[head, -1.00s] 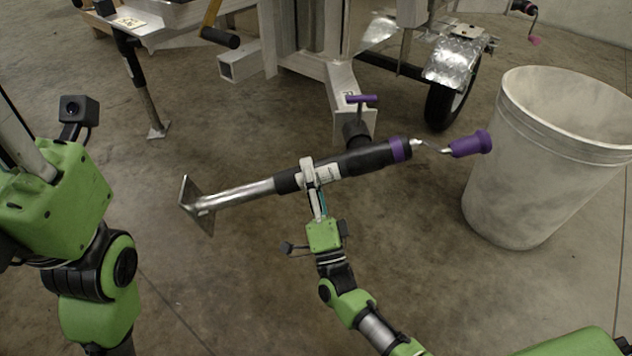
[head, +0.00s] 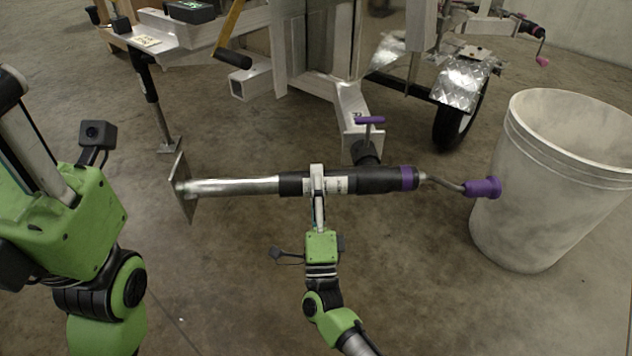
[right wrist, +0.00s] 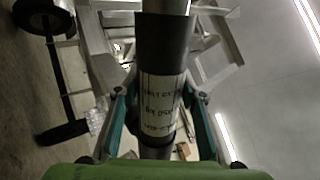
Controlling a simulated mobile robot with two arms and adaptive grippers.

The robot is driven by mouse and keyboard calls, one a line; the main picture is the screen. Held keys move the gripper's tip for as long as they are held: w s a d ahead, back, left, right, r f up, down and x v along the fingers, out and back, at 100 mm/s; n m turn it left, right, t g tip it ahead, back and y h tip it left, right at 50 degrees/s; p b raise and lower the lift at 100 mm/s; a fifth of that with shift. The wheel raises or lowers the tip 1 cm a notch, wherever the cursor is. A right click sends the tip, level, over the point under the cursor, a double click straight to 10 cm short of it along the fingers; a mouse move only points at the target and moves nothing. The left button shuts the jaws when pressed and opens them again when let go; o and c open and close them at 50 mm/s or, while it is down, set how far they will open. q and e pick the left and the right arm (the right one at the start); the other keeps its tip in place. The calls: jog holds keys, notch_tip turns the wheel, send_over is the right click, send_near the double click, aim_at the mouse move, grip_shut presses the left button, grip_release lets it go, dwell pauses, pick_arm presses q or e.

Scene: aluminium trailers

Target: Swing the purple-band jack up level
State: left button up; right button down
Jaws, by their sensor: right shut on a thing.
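The purple-band jack (head: 360,181) lies nearly level across the middle of the head view. Its foot plate (head: 181,187) is at the left and its purple crank handle (head: 482,188) at the right. A purple-topped pin (head: 370,120) stands at its pivot by the trailer frame. My right gripper (head: 317,180) is shut on the jack's black tube, near the white label. The right wrist view shows the tube (right wrist: 164,50) between the teal fingers.
A large pale bin (head: 545,190) stands at the right, and the crank handle overlaps its left side in the picture. The trailer frame (head: 300,60) and a wheel (head: 460,115) are behind. Another jack leg (head: 155,105) stands at the back left. Floor in front is clear.

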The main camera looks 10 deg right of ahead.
jog(key=c, duration=1.3)
grip_release()
jog(key=shift+a+r, duration=0.1)
jog(key=shift+r, duration=0.25)
jog(key=shift+f, duration=0.15)
jog(key=shift+s+f, duration=0.15)
jog(key=v, duration=0.7)
jog(key=shift+s, duration=0.1)
